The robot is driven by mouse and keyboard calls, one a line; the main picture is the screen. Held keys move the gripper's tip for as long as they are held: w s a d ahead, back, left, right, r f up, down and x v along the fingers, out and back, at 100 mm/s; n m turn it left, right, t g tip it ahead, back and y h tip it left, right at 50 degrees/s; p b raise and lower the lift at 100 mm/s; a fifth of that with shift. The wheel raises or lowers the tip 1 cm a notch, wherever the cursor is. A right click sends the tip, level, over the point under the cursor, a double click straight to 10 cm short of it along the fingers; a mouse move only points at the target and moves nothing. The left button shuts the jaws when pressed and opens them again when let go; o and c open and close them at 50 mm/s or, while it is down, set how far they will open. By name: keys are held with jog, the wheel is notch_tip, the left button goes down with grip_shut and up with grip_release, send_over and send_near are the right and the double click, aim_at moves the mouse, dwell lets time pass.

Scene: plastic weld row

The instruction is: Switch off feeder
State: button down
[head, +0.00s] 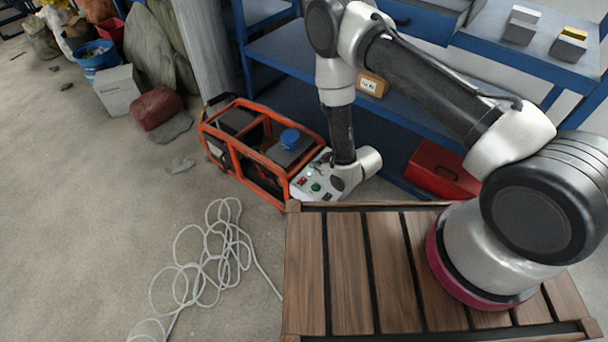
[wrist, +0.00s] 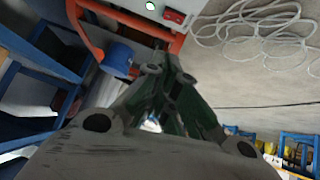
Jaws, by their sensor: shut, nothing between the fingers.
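The feeder appears to be the orange-framed machine (head: 258,152) on the floor, with a blue cap (head: 290,139) on top. Its pale control panel (head: 322,178) faces my arm and bears a green button and a small red switch (head: 303,181). In the wrist view the red switch (wrist: 173,16) shows at the top edge, with a lit green-white lamp (wrist: 150,5) left of it. My gripper (wrist: 168,75) is shut and empty, apart from the switch in the picture. In the head view my wrist hides the gripper and part of the panel.
A blue shelf unit (head: 285,55) stands close behind the machine, with a red toolbox (head: 443,170) low on the right. A white cable (head: 205,260) lies coiled on the floor. A slatted wooden top (head: 345,265) is in front. Floor at left is mostly clear.

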send_over(304, 180)
jog(key=f, duration=0.7)
jog(key=shift+s+a+f, duration=0.1)
jog(key=shift+s+a, duration=0.15)
jog(key=shift+s, duration=0.05)
jog(key=shift+w+d+f, duration=0.1)
jog(key=shift+d+f, duration=0.1)
jog(key=shift+f, duration=1.05)
jog(key=shift+w+f, duration=0.1)
jog(key=shift+f, duration=0.55)
jog(key=shift+f, duration=0.1)
jog(key=shift+d+f, duration=0.1)
jog(key=shift+f, duration=0.1)
